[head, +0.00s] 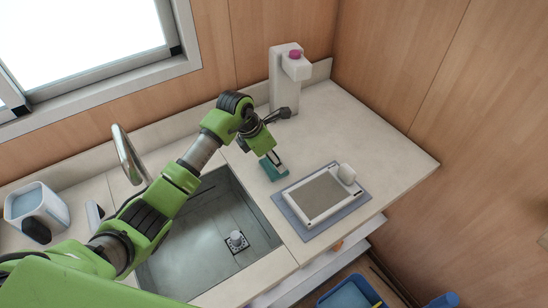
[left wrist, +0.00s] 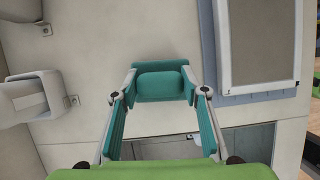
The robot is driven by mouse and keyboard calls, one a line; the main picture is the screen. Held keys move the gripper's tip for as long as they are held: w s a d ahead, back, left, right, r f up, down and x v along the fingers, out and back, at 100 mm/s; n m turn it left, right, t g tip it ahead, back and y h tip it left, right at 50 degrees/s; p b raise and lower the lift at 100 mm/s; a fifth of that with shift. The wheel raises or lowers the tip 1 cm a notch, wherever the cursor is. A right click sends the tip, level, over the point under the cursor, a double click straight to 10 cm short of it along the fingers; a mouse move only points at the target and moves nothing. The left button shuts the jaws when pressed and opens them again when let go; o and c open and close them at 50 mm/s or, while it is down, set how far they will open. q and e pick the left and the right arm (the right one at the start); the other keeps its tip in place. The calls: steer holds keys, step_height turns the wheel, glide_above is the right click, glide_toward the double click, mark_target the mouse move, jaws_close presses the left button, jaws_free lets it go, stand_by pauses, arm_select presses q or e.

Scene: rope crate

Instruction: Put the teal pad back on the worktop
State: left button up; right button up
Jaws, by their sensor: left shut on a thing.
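The teal pad (head: 274,171) is at my left gripper (head: 272,160), over the worktop (head: 345,130) just right of the sink. In the left wrist view the pad (left wrist: 162,82) lies across between the two fingertips of my left gripper (left wrist: 160,95), which is shut on it. I cannot tell whether the pad's underside touches the worktop. My right gripper is not in view.
A white-framed tray (head: 297,210) lies on a blue-grey mat (head: 309,234) right of the pad. The sink (head: 190,255) is on the left. A white dispenser (head: 283,88) stands at the back. The worktop's right rear is clear.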

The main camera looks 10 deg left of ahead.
arm_select(q)
steer(key=shift+f+b, duration=0.3)
steer(key=shift+f, duration=0.1)
steer(key=o, duration=1.2)
steer(key=shift+c, duration=0.2)
